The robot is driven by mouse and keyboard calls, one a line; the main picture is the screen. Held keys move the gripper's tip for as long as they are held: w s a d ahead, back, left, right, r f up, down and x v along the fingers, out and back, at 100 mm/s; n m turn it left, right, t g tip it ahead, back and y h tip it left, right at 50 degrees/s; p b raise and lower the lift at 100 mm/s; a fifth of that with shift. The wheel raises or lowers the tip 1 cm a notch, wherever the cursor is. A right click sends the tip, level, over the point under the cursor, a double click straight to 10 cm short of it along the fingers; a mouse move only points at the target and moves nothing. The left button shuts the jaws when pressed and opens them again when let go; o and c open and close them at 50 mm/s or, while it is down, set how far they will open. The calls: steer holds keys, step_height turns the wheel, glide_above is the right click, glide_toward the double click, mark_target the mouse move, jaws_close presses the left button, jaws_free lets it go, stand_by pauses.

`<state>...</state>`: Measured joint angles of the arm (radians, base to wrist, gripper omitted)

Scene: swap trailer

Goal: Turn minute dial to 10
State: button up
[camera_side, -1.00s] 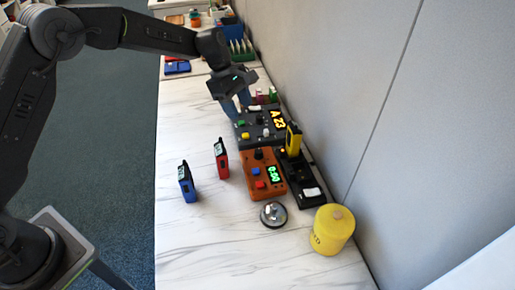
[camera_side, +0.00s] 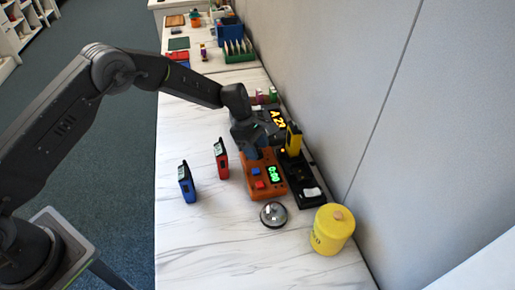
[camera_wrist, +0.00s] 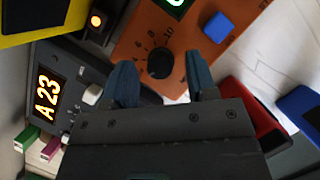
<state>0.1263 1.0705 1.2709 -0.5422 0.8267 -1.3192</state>
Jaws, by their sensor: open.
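The orange timer box (camera_side: 275,190) sits on the white marble table, with a green lit display (camera_side: 274,174) and blue and red buttons. In the wrist view, its black minute dial (camera_wrist: 160,62) is on the orange face (camera_wrist: 135,38), with printed numbers around it, including 10. The dial's pointer is too dark to read. My gripper (camera_side: 252,154) is above the back end of the box and hides the dial in the side view. In the wrist view, my gripper (camera_wrist: 159,65) is open, one blue finger on each side of the dial. I cannot tell whether they touch it.
A grey box (camera_wrist: 78,75) showing A 23 is close behind. A yellow radio (camera_side: 294,139) stands in a black charger (camera_side: 308,198) at right. Red (camera_side: 221,160) and blue (camera_side: 187,184) radios stand left. A bell (camera_side: 273,214) and yellow canister (camera_side: 332,230) are in front.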

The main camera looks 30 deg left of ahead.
steer(key=shift+d+f, duration=0.15)
steer(key=shift+f, duration=0.15)
steer(key=shift+c, duration=0.3)
steer(key=c, duration=0.8)
steer(key=m+g, duration=0.1)
steer(key=m, duration=0.2)
steer(key=m+g, duration=0.1)
steer(key=m, duration=0.2)
steer(key=shift+w+y, duration=0.15)
steer(key=shift+y, duration=0.25)
steer(key=m+g, duration=0.1)
steer(key=m, duration=0.3)
steer(key=shift+y, duration=0.4)
steer(key=shift+m+g+y, duration=0.6)
steer(key=shift+m, duration=1.3)
